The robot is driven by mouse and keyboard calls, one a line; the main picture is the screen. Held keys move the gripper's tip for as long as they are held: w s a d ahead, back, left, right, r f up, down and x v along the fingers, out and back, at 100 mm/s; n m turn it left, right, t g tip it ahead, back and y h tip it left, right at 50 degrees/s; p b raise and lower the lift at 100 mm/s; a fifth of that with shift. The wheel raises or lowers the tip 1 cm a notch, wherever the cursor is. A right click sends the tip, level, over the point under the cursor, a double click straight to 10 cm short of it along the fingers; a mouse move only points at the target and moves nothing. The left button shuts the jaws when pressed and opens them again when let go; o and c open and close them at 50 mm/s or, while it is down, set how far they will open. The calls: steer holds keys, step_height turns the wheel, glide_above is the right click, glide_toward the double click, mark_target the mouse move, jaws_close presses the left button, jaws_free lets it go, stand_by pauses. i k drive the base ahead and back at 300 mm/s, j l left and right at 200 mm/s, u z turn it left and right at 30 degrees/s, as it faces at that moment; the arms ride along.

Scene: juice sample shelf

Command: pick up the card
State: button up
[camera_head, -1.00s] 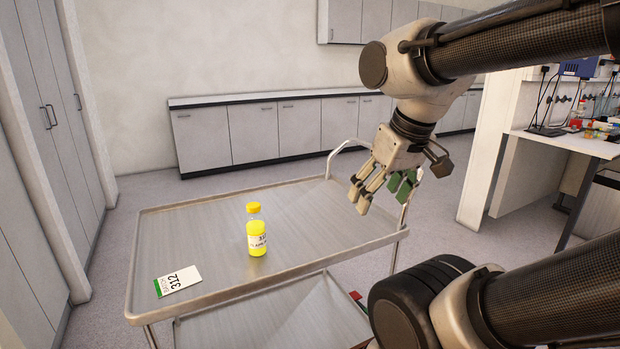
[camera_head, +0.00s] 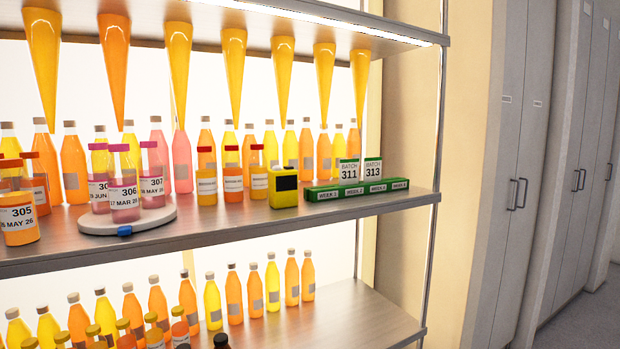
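Two white batch cards stand upright in a green holder (camera_head: 340,193) on the shelf. One card reads "BATCH 311" (camera_head: 348,172) and the other, to its right, reads "BATCH 313" (camera_head: 373,170). The holder's front carries several "WEEK" labels. The card marked 312, seen earlier on a cart, is not in this view. My gripper and arm are not in view now.
The shelf (camera_head: 250,225) holds several juice bottles and a round turntable (camera_head: 140,222) with labelled jars. A yellow device (camera_head: 283,187) stands left of the holder. Orange cones hang above. A lower shelf (camera_head: 350,312) has free room at right. Grey cabinets (camera_head: 510,150) stand at right.

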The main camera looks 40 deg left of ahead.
mark_target(372, 165)
steer(key=u, duration=1.4)
